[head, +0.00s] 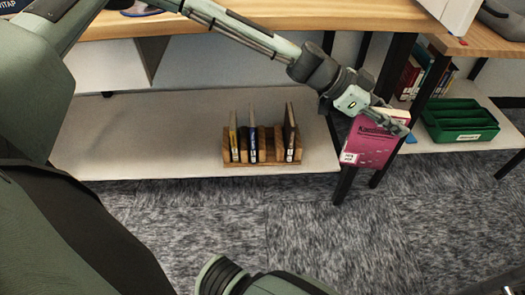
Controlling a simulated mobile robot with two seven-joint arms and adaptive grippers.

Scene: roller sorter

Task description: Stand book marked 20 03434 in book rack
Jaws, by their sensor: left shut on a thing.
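My left gripper (388,118) is shut on a magenta book (370,143) and holds it upright in the air, right of the white lower shelf and in front of a dark table leg. The book has a white label low on its left side; its number is too small to read. The wooden book rack (262,158) stands on the lower shelf, left of the gripper. Several thin books stand in it, with free slots between some of them.
The white lower shelf (130,135) is clear left of the rack. The wooden tabletop (330,14) lies above it. A green tray (460,125) and a row of books (411,78) are on the shelf at right. Grey carpet (310,235) lies in front.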

